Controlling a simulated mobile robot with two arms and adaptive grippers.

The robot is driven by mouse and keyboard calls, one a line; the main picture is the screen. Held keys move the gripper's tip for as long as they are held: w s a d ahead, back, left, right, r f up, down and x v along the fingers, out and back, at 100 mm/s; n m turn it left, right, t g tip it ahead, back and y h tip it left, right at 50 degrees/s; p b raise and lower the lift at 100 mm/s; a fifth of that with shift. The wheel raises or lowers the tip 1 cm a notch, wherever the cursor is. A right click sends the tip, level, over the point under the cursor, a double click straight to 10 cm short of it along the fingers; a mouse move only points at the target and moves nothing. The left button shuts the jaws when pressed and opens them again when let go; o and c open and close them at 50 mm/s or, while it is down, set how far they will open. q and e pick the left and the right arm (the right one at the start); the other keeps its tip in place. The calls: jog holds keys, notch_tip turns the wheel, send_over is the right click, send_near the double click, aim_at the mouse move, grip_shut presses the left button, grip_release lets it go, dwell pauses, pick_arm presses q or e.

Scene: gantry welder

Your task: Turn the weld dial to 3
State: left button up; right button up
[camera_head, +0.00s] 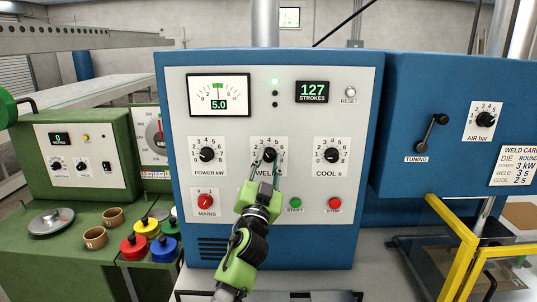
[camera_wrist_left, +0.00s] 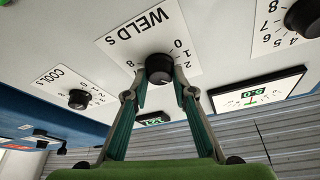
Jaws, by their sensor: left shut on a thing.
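The weld dial (camera_head: 269,154) is a black round knob on a white scale plate marked WELD, in the middle of the welder's front panel. My left gripper (camera_head: 265,163) reaches up to it from below. In the left wrist view, the two fingers (camera_wrist_left: 160,82) are shut on the sides of the black weld dial (camera_wrist_left: 159,66). Some numbers of its scale show there, including 0, 1, 2 and 8; the fingers hide others. I cannot tell which number the dial points to. My right gripper is not in view.
The power dial (camera_head: 207,154) and cool dial (camera_head: 332,155) flank the weld dial. Below are the red mains switch (camera_head: 206,201), green start button (camera_head: 295,204) and red stop button (camera_head: 335,203). A weld card (camera_head: 513,166) at right reads weld 3 s. A yellow rail (camera_head: 459,245) stands front right.

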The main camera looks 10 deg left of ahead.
pick_arm(q)
jog(key=shift+m, duration=0.4)
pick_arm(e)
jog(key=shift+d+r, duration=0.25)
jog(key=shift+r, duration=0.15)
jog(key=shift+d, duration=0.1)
pick_arm(q)
jog(key=o, duration=1.1)
jog(key=shift+w, duration=0.2)
jog(key=shift+f, duration=0.1)
jog(key=v, duration=1.2)
jog(key=shift+a, duration=0.15)
